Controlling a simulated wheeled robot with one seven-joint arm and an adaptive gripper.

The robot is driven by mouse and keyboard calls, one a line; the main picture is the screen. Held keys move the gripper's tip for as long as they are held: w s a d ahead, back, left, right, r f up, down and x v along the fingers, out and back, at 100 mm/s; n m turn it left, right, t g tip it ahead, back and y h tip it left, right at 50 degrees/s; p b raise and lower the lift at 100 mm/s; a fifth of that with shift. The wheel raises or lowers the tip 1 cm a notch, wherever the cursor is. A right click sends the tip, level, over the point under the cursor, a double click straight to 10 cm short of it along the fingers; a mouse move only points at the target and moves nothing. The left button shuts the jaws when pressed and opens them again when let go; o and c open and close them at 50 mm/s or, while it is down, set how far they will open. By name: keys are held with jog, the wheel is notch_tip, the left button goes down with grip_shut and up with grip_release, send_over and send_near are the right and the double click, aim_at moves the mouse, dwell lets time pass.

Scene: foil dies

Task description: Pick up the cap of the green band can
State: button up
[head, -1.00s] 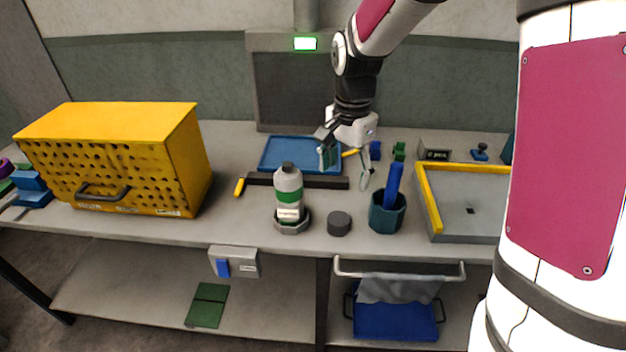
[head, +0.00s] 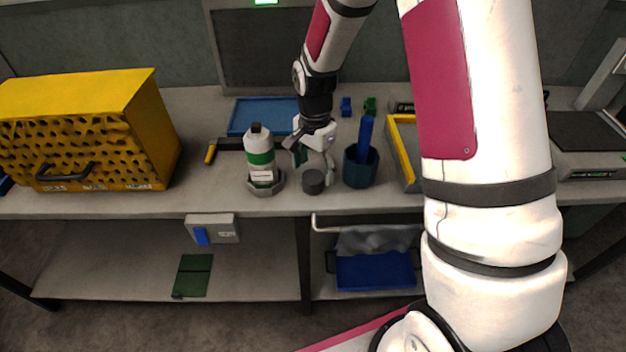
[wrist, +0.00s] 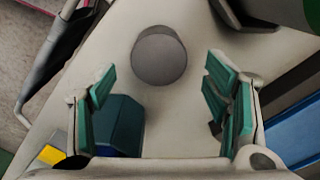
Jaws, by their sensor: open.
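The white can with a green band (head: 260,157) stands upright in a grey ring-shaped holder on the bench, with a dark top. A short dark grey cylinder, which looks like the cap (head: 313,183), sits on the bench just right of the can, apart from it. In the wrist view the cap (wrist: 159,56) is a round grey disc at upper centre. My gripper (head: 315,168) is open and empty behind and above the cap. In the wrist view the green-padded fingers of my gripper (wrist: 162,85) are spread wide, with the cap beyond the gap between them.
A dark teal cup (head: 360,168) with a blue stick stands close right of the cap. A blue tray (head: 262,114) and a dark bar lie behind. A yellow perforated box (head: 85,130) is at left, and a yellow-edged tray (head: 400,150) at right. The bench's front edge is near.

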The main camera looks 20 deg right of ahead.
aim_at(315, 175)
jog(key=shift+f, duration=1.75)
jog(key=c, duration=0.9)
jog(key=shift+r, duration=0.15)
